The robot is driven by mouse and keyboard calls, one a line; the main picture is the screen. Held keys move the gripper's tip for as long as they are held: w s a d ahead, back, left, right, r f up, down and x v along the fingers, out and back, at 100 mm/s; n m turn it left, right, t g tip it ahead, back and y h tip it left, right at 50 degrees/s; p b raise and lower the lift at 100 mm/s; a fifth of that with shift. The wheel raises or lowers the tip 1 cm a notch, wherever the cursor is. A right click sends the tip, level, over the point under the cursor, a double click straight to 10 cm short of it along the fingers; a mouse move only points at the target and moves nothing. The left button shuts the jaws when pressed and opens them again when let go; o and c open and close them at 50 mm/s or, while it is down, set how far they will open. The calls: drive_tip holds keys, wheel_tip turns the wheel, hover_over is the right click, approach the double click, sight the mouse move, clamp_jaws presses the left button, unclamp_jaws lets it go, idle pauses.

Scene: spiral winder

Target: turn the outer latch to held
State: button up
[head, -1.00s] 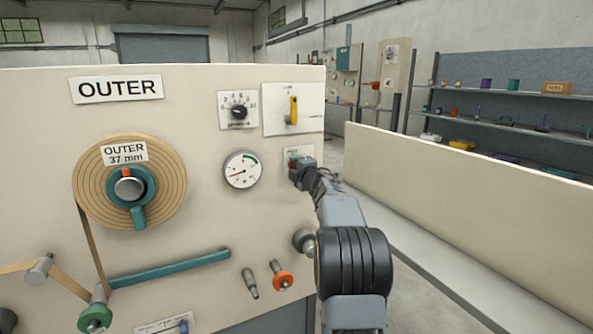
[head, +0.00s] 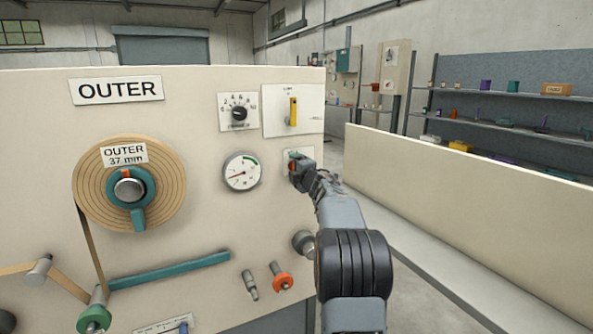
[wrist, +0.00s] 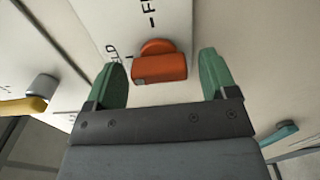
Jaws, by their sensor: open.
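The outer latch is the orange-red knob (wrist: 160,67) on a white plate in the wrist view. Printing shows beside it, a cut-off word starting with F above and one ending in "LD" at its left. Which mark the knob points to I cannot tell. My gripper (wrist: 168,77) is open, with one green finger on each side of the knob and a gap at both sides. In the head view my gripper (head: 298,167) is at the small plate right of the gauge and hides most of the latch.
A yellow lever (head: 293,111) sits just above the latch, and a dial knob (head: 239,113) and round gauge (head: 242,171) are to its left. The OUTER reel (head: 87,185) is farther left. A low cream wall (head: 455,190) stands to the right.

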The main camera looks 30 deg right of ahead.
drive_tip(key=shift+s, duration=0.1)
drive_tip(key=s+a+b, duration=0.1)
drive_tip(key=s, duration=1.2)
drive_tip(key=shift+s+a, duration=0.3)
drive_tip(key=shift+a, duration=0.1)
drive_tip(key=s+d+f+m+g+h, duration=0.45)
drive_tip(key=d+f+m+h, duration=0.2)
drive_tip(key=m, duration=0.35)
drive_tip(key=s+a+f+m+g+y+p, duration=0.2)
drive_tip(key=s+a+f+m+g+p, duration=0.15)
drive_tip(key=a+m+g, duration=0.3)
drive_tip(key=s+a+f+m+g+y+p, duration=0.1)
drive_tip(key=s+a+g+y+p, duration=0.2)
drive_tip(key=a, duration=0.6)
drive_tip(key=s+a+m+y+p, duration=0.2)
drive_tip(key=s+a+p, duration=0.1)
drive_tip(key=s+a, duration=0.4)
drive_tip(key=s+a+r+n+y+p, duration=0.1)
drive_tip(key=a+r+p, duration=0.1)
drive_tip(key=a, duration=0.4)
drive_tip(key=s+a+r+n+y+p, duration=0.1)
drive_tip(key=s+a+r+n+p, duration=0.1)
drive_tip(key=a, duration=0.5)
drive_tip(key=shift+a+r+p, duration=0.15)
drive_tip(key=shift+r+p, duration=0.6)
drive_tip(key=shift+p, duration=0.1)
